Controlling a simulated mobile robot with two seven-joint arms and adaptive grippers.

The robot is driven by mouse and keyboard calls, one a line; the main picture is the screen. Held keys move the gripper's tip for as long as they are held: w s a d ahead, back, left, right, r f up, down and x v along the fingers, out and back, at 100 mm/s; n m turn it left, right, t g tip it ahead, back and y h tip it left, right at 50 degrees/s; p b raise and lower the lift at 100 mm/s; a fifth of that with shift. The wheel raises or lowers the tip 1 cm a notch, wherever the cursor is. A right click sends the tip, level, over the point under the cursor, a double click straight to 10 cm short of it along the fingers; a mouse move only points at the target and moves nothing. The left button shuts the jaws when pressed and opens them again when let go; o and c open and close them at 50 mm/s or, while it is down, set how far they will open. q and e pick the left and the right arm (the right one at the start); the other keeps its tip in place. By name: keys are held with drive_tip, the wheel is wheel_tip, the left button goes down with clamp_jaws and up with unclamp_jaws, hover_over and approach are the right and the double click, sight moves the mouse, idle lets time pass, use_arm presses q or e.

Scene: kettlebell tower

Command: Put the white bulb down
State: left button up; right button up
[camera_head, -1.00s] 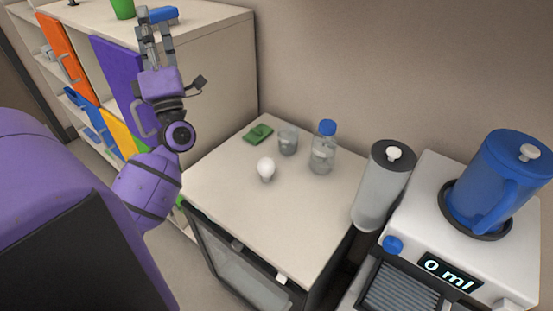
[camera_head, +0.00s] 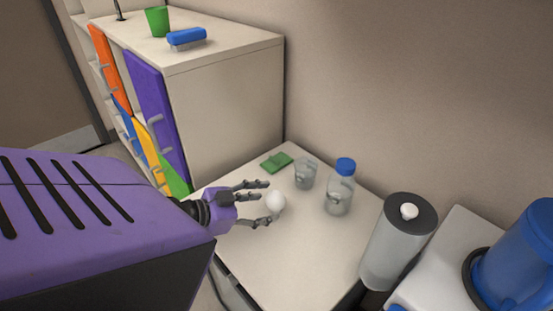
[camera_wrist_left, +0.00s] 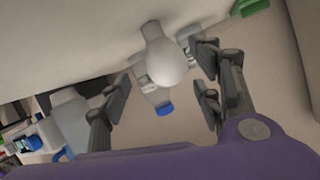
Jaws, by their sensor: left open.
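The white bulb (camera_head: 275,202) stands upright on the beige table top (camera_head: 285,260). In the left wrist view the picture is turned over, and the bulb (camera_wrist_left: 165,62) has its narrow base against the table top. My left gripper (camera_head: 263,204) reaches in from the left, low over the table. Its fingers are spread open on either side of the bulb, with the bulb at the fingertips; whether any finger touches it I cannot tell. The left gripper (camera_wrist_left: 162,88) also shows open in the left wrist view. My right gripper is not in view.
Behind the bulb are a glass (camera_head: 306,174), a clear bottle with a blue cap (camera_head: 340,190) and a green item (camera_head: 277,163). A grey cylinder (camera_head: 396,245) and blue jug (camera_head: 520,260) stand at right. A shelf unit (camera_head: 230,110) rises at back left. The table front is clear.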

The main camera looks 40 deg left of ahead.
sight(268, 202)
use_arm(q)
drive_tip(key=x, duration=0.5)
drive_tip(key=shift+a, duration=0.4)
drive_tip(key=shift+c, duration=0.4)
drive_tip(key=c, duration=1.1)
drive_tip(key=shift+c, duration=0.2)
drive_tip(key=shift+r, duration=0.15)
